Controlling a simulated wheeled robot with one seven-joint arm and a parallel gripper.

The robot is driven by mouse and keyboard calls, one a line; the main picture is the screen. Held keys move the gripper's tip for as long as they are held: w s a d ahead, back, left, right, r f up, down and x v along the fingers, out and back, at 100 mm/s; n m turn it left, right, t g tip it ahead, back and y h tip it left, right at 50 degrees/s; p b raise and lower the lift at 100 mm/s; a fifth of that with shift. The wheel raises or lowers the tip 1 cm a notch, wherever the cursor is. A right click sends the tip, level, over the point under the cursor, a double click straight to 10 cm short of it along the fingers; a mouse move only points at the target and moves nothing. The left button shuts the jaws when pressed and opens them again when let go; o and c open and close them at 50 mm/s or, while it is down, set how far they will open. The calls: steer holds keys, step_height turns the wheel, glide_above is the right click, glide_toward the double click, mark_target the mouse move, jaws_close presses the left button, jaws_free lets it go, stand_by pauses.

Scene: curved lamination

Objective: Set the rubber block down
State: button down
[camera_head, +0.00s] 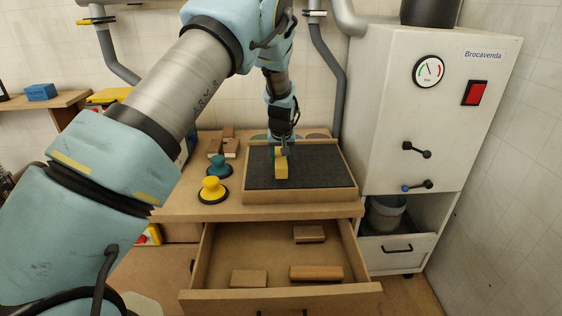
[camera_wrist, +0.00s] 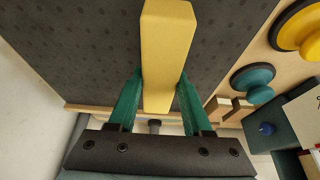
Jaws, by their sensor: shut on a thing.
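The rubber block is a yellow bar, seen in the head view (camera_head: 281,164) and in the wrist view (camera_wrist: 167,50). My gripper (camera_head: 282,150) is shut on it, with the green fingers (camera_wrist: 160,95) on either side of the block in the wrist view. The block is over the left part of a dark, dotted mat in a wooden-rimmed tray (camera_head: 300,197) on the workbench. I cannot tell whether the block touches the mat.
A yellow suction cup (camera_head: 212,189) and a teal one (camera_head: 219,167) stand left of the tray. Small wooden blocks (camera_head: 222,147) lie behind them. Below, an open drawer (camera_head: 280,296) holds wooden pieces. A white machine (camera_head: 430,110) stands at right. The mat's right part is clear.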

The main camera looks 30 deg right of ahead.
steer(key=shift+f+p, duration=0.3)
steer(key=shift+f, duration=0.9)
steer(key=shift+f, duration=0.2)
steer(key=shift+c, duration=1.6)
jaws_free()
steer(key=shift+r, duration=0.15)
